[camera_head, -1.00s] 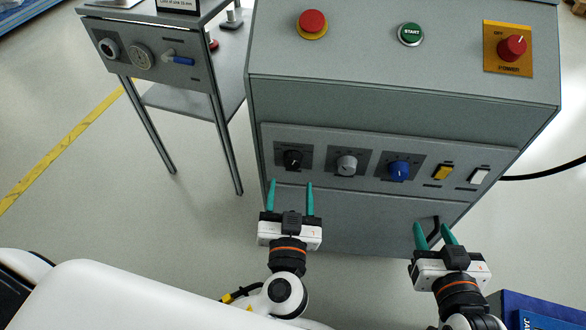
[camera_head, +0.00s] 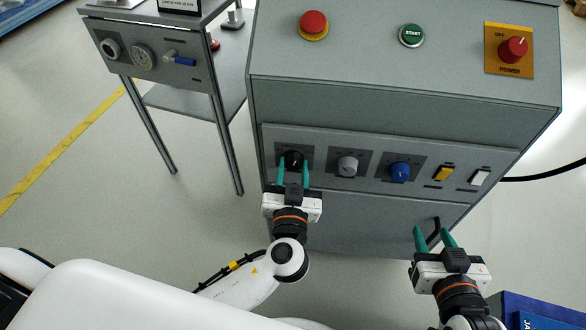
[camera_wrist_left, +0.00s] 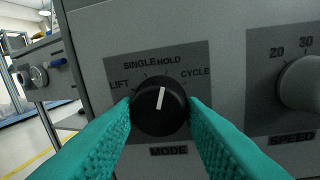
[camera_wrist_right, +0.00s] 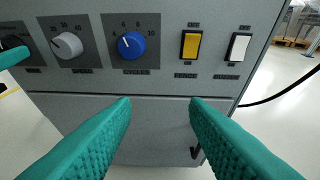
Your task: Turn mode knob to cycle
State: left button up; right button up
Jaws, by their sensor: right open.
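The black mode knob (camera_wrist_left: 160,108) is on the machine's front panel, at the left end of the control row. It also shows in the head view (camera_head: 293,160). Its white pointer points almost straight up, slightly right, nearest HOLD; the CYCLE label (camera_wrist_left: 196,72) is further right. My left gripper (camera_head: 293,172) has one finger on each side of the knob, with the fingertips against its sides. The lower part of the knob's plate is partly hidden by the fingers. My right gripper (camera_head: 432,238) is open and empty in front of the lower panel.
Right of the mode knob are the grey speed knob (camera_head: 347,166), a blue knob (camera_head: 399,171), a yellow switch (camera_head: 444,174) and a white switch (camera_head: 479,177). A black handle (camera_wrist_right: 196,151) is below. A side table (camera_head: 160,60) stands left, with floor between.

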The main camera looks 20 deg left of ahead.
pick_arm(q)
jog(key=shift+m+b, duration=0.3)
jog(key=shift+m, duration=0.9)
jog(key=shift+a+m, duration=0.1)
jog(key=shift+m, duration=0.7)
jog(key=shift+m+t, duration=0.3)
jog(key=shift+m, duration=1.7)
pick_arm(e)
jog(key=shift+w+a+r+t+y, duration=0.15)
jog(key=shift+w+r+t, duration=0.15)
jog(key=shift+r+t, duration=0.25)
jog(key=shift+w+a+r+t+y, duration=0.15)
jog(key=shift+w+r+t, duration=0.2)
jog(key=shift+r, duration=0.25)
pick_arm(q)
jog(key=o, duration=1)
pick_arm(e)
jog(key=shift+s, duration=0.1)
